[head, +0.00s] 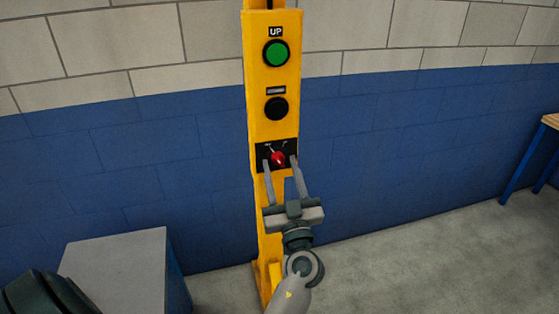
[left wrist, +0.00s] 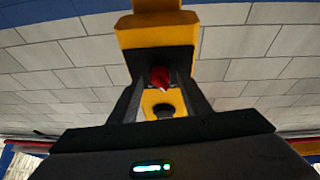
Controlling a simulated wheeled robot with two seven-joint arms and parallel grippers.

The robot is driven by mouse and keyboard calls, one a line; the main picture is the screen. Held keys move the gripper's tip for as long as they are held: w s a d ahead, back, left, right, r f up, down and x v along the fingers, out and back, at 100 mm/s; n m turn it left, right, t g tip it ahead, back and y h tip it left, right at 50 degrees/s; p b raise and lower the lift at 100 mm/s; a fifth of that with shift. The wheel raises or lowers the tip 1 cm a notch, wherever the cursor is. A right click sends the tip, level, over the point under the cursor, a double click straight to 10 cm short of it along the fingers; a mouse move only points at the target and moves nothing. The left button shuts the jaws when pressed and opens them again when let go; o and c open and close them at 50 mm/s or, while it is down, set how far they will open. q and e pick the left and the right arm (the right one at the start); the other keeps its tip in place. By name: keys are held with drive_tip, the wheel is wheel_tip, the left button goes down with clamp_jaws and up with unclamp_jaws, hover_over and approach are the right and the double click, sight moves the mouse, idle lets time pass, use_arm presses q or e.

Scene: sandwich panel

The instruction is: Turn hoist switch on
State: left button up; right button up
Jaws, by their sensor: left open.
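The hoist switch (head: 278,158) is a red knob on a black plate, low on a yellow control panel (head: 261,82). The red knob also shows in the left wrist view (left wrist: 159,75), between the fingers. My left gripper (head: 281,162) is open, with one finger on each side of the knob. I cannot tell whether the fingers touch it. The plate's markings are too small to read. My right gripper is not in view.
Above the switch are a green button (head: 276,54) marked UP and a black button (head: 276,108). A grey-topped box (head: 115,255) stands at lower left. A table with blue legs (head: 525,165) is at the right edge. The floor between is clear.

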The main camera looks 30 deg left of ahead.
use_arm(q)
drive_tip(key=c, duration=1.1)
drive_tip(key=shift+o, duration=0.3)
